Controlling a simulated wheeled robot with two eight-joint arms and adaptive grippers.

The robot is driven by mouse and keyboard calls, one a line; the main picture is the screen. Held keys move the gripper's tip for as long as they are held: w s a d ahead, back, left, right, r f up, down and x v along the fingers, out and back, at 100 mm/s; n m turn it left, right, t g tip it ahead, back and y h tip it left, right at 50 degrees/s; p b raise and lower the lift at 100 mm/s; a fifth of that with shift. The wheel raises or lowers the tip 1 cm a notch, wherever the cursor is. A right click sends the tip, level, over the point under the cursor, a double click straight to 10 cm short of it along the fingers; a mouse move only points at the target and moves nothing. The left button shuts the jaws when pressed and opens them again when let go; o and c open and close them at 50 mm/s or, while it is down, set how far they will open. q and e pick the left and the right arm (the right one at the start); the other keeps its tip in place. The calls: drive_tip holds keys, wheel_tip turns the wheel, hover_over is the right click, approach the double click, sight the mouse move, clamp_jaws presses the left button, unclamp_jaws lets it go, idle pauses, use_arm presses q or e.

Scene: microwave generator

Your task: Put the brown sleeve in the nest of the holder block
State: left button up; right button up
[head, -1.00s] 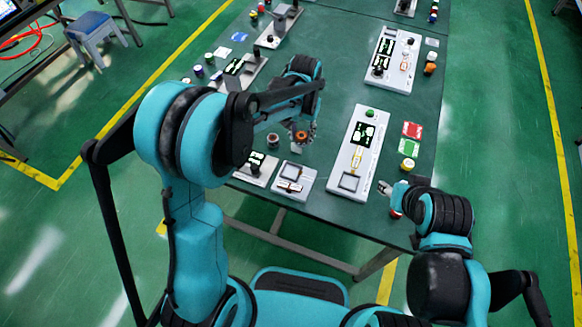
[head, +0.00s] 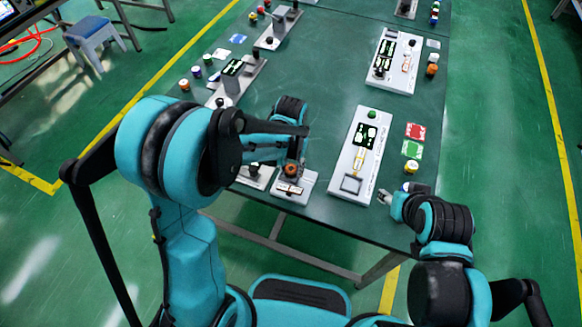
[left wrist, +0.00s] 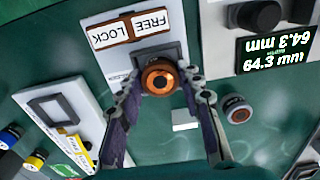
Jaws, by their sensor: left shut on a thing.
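The brown sleeve (left wrist: 160,77), an orange-brown ring with a dark centre, is held between the fingertips of my left gripper (left wrist: 158,92). It also shows in the head view (head: 290,170). The holder block (left wrist: 112,14) is white, with FREE and LOCK labels and a dark square part behind the sleeve; it also shows in the head view (head: 309,181). The sleeve is over that dark part and hides its middle. I cannot tell whether it is seated or just above. My right gripper (head: 385,196) is near the table's right front edge; its fingers are too small to read.
A gauge block with a display reading 64.3 mm (left wrist: 265,55) stands beside the holder block. A long white panel (head: 347,183) lies to the right in the head view.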

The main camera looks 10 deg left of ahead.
use_arm(q)
drive_tip(key=shift+f, duration=0.25)
drive_tip(key=shift+s+f+b, duration=0.3)
drive_tip(key=shift+s+b, duration=0.05)
drive_tip(key=shift+b, duration=0.25)
clamp_jaws()
drive_tip(key=o, duration=1.3)
unclamp_jaws()
drive_tip(key=shift+d, duration=0.1)
drive_tip(key=shift+w+f, duration=0.25)
drive_tip(key=shift+w, duration=0.05)
drive_tip(key=shift+r, duration=0.15)
